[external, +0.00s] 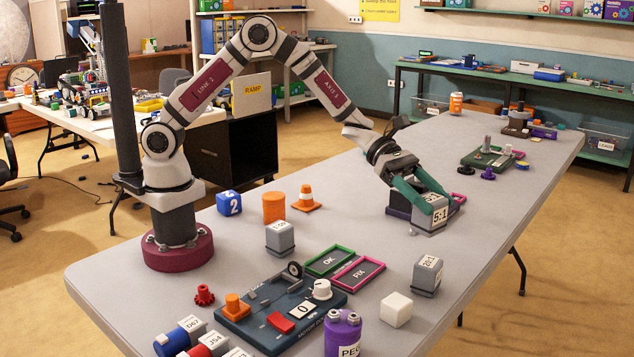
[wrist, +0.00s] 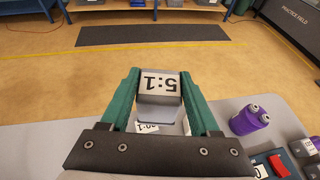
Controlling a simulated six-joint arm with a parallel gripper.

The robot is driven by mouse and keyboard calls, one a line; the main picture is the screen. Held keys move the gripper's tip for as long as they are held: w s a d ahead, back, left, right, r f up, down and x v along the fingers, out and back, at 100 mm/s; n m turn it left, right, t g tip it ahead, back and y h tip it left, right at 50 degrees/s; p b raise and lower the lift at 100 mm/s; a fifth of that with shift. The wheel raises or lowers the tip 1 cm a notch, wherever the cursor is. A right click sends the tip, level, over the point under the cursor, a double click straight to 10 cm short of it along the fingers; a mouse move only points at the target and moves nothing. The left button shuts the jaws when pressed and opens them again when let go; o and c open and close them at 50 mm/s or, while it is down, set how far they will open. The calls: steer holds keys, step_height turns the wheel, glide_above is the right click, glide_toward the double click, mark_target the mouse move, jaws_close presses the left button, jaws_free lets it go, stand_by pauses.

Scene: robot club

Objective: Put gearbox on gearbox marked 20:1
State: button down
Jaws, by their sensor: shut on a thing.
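My gripper (external: 436,207) is shut on a grey gearbox with a white 5:1 label (external: 432,214). In the wrist view, the green fingers (wrist: 158,93) clasp this gearbox (wrist: 158,98) from both sides. The gearbox marked 20:1 (external: 427,275) stands upright on the table, nearer the camera than the held one and apart from it in the external view. In the wrist view, part of a white label ending in 0:1 (wrist: 147,127) shows beyond the held gearbox, which hides the rest. I cannot tell how high the held gearbox is above the table.
A white cube (external: 397,310) and a purple canister (external: 343,334) stand near the 20:1 gearbox. OK (external: 330,261) and FIX (external: 358,274) trays lie to its left. Another grey gearbox (external: 280,238) stands further left.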

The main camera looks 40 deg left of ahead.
mark_target(432, 231)
steer(key=s+r+m+g, duration=0.2)
steer(key=s+r, duration=0.2)
steer(key=s, duration=0.5)
steer(key=shift+y, duration=0.4)
steer(key=w+f, duration=0.2)
steer(key=w, duration=0.1)
steer(key=w+f, duration=0.2)
steer(key=w, duration=0.1)
steer(key=w+f, duration=0.3)
steer(key=w, duration=0.1)
steer(key=shift+d, duration=0.25)
steer(key=shift+w+f, duration=0.25)
steer(key=shift+f, duration=1.9)
steer(key=shift+f, duration=0.1)
steer(key=shift+c, duration=0.6)
jaws_free()
